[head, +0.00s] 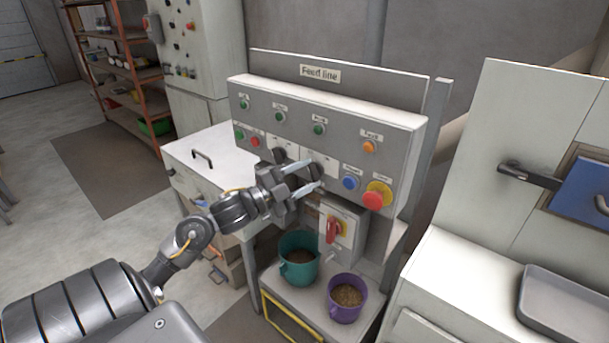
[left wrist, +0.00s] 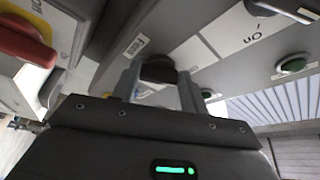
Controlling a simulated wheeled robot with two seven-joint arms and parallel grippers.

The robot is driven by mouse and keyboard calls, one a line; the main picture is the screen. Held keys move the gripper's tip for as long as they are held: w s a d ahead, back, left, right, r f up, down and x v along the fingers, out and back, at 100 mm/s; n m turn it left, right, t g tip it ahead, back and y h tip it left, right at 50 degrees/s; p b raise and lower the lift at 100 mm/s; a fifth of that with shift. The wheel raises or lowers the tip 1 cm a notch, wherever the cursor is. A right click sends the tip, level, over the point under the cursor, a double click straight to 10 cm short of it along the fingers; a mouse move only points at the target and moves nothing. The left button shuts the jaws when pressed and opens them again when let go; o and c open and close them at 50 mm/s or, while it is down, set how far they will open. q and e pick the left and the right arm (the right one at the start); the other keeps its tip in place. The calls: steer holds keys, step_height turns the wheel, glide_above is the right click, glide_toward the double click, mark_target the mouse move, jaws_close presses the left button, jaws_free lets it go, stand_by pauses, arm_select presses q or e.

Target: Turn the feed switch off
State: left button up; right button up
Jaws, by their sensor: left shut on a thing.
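The feed switch is a dark rotary knob (head: 317,169) on the sloped grey front of the feed line panel (head: 345,118). In the left wrist view the knob (left wrist: 158,68) sits between my two fingers, beside a label reading "Feed" (left wrist: 137,45). My left gripper (head: 306,177) is shut on this knob; its fingers lie on either side of it. The fingers cover part of the knob, and I cannot tell which way it points. My right gripper is not in view.
A second dark knob (head: 280,155) is just left of the gripper. A blue button (head: 351,183) and red emergency button (head: 373,199) are to the right. Below are a red-handled switch (head: 333,230), a teal bucket (head: 299,262) and a purple bucket (head: 345,302).

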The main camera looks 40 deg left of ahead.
arm_select(q)
steer(key=shift+n, duration=0.3)
steer(key=o, duration=1)
steer(key=shift+s+f, duration=0.2)
steer(key=shift+s, duration=0.1)
steer(key=b+v, duration=0.3)
steer(key=v, duration=0.7)
steer(key=shift+s, duration=0.1)
